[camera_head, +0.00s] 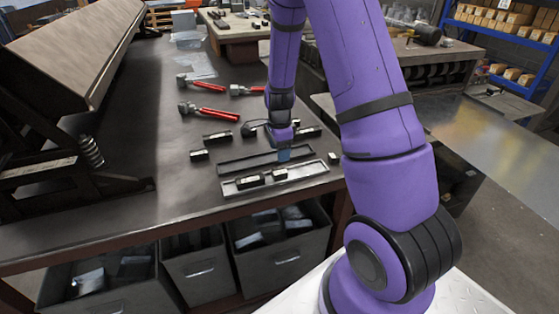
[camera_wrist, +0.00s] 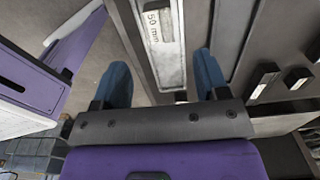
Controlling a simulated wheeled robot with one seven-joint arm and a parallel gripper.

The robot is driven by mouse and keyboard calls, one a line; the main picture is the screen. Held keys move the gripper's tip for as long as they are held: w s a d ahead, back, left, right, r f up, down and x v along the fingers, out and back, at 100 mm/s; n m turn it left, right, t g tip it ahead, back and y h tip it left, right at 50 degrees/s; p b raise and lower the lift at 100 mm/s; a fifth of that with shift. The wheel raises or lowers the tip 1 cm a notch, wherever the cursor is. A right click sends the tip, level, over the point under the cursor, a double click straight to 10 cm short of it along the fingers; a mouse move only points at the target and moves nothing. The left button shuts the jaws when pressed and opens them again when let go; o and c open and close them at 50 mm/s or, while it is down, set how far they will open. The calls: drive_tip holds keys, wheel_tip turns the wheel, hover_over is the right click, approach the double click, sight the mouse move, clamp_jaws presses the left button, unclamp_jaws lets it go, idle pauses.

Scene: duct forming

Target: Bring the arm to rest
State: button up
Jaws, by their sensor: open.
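My purple arm reaches over the dark workbench (camera_head: 140,120), with its end pointing down. Beyond the fingers lies a light strip marked "50 mm" (camera_wrist: 165,40). I cannot tell whether the fingertips touch anything below.
The front tray (camera_head: 312,169) holds dark blocks; the rear tray (camera_head: 236,165) is dark. Loose blocks (camera_head: 199,155) lie around them. Red-handled tools (camera_head: 209,112) lie behind. A folding machine (camera_head: 70,60) stands left; grey bins (camera_head: 200,275) sit below.

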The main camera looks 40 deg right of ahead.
drive_tip(key=s+a+r+n+t, duration=0.1)
drive_tip(key=s+a+r+n, duration=0.2)
drive_tip(key=r, duration=0.5)
drive_tip(key=s+a+r+n+t, duration=0.1)
drive_tip(key=s+a+r+n, duration=0.2)
drive_tip(key=r, duration=0.5)
drive_tip(key=s+a+r+n+t, duration=0.1)
drive_tip(key=s+a+r+n, duration=0.2)
drive_tip(key=r, duration=0.5)
drive_tip(key=s+a+r+n, duration=0.1)
drive_tip(key=s+r+n, duration=0.2)
drive_tip(key=s, duration=0.3)
drive_tip(key=s+a+r+n+t, duration=0.1)
drive_tip(key=s+r+n, duration=0.2)
drive_tip(key=s+n, duration=0.2)
drive_tip(key=s+a+r+n+t, duration=0.1)
drive_tip(key=s+a+r+n, duration=0.1)
drive_tip(key=s, duration=0.4)
drive_tip(key=shift+s+r+n, duration=0.3)
drive_tip(key=shift+r+n, duration=0.2)
drive_tip(key=shift+n, duration=0.6)
